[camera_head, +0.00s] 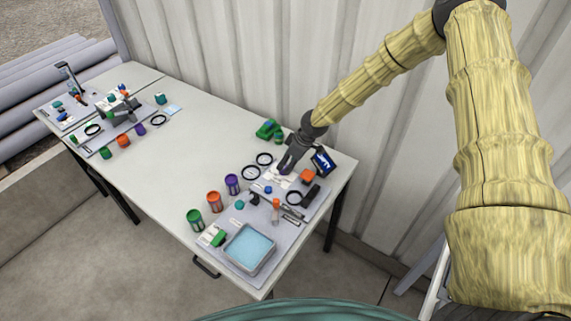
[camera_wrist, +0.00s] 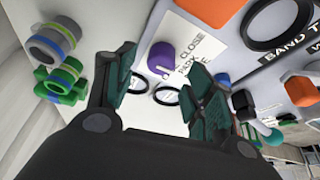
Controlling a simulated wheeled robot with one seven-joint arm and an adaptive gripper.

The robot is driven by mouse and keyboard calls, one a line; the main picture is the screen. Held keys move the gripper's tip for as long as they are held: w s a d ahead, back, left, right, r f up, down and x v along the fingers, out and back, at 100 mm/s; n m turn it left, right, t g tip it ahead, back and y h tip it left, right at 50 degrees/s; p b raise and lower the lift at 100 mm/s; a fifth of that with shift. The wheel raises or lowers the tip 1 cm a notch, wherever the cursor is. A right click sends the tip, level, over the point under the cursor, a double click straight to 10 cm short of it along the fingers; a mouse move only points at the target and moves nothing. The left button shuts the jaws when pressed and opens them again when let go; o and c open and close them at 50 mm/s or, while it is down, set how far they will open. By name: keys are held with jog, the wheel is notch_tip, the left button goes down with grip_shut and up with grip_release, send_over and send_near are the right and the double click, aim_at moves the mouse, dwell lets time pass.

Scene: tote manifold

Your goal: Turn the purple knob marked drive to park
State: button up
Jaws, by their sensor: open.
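The purple knob (camera_wrist: 162,58) shows in the wrist view beside a white card (camera_wrist: 195,48) with printed words; I can read CLOSE and PARK, the rest is partly covered. The knob lies ahead of my gripper (camera_wrist: 168,82), between the two dark green finger pads and apart from both. My gripper is open and empty. In the head view my gripper (camera_head: 287,168) points down over the grey panel at the right end of the table, and I cannot make out the knob there. Which way the knob is turned is not clear.
Black rings (camera_wrist: 275,25) and an orange block (camera_wrist: 300,90) lie close by, with green and blue fittings (camera_wrist: 55,45) on the left. A blue-lined tray (camera_head: 248,250) and several coloured cans (camera_head: 214,202) stand nearer the front. The middle of the table (camera_head: 195,130) is clear. A corrugated wall (camera_head: 240,60) stands behind.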

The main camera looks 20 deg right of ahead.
aim_at(285, 168)
jog(key=shift+p+x, duration=0.5)
jog(key=shift+x, duration=1.05)
jog(key=c, duration=1)
